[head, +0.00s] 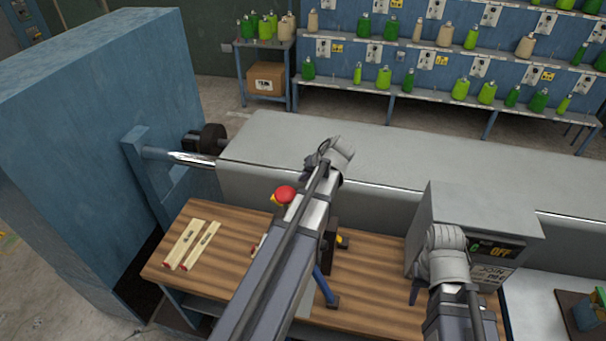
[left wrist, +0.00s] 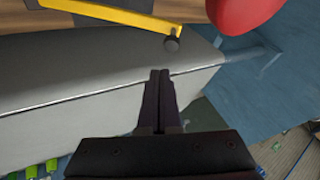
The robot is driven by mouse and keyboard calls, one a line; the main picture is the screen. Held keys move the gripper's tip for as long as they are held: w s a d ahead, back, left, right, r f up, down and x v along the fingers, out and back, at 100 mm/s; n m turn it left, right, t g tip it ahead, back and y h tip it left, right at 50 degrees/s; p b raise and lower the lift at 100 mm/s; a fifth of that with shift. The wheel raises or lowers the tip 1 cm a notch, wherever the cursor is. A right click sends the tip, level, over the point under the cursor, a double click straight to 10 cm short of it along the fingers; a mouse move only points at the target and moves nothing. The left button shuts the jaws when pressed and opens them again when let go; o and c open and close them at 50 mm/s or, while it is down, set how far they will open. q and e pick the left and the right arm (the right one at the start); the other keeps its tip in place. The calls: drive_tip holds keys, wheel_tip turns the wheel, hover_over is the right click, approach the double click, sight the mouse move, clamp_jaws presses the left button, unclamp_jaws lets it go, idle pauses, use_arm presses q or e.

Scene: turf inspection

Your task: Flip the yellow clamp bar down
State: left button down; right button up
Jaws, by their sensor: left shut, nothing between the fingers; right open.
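My left gripper (left wrist: 159,76) is shut and empty. Its fingertips lie below the knob in that view, with a visible gap.
A red mushroom button (head: 285,194) stands close to my left arm. A wooden bench (head: 375,305) carries two pale wood strips (head: 190,245). A long grey belt surface (head: 400,155) runs behind it. The grey box (head: 480,213) has a display reading OFF.

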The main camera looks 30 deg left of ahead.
use_arm(q)
drive_tip(key=a+p+v, duration=0.1)
drive_tip(key=p+v, duration=0.3)
drive_tip(key=v, duration=0.2)
drive_tip(key=shift+s+r, duration=0.15)
drive_tip(key=shift+r, duration=0.15)
use_arm(e)
wheel_tip(320, 180, up, 5)
drive_tip(key=shift+d+r, duration=0.15)
drive_tip(key=shift+r, duration=0.05)
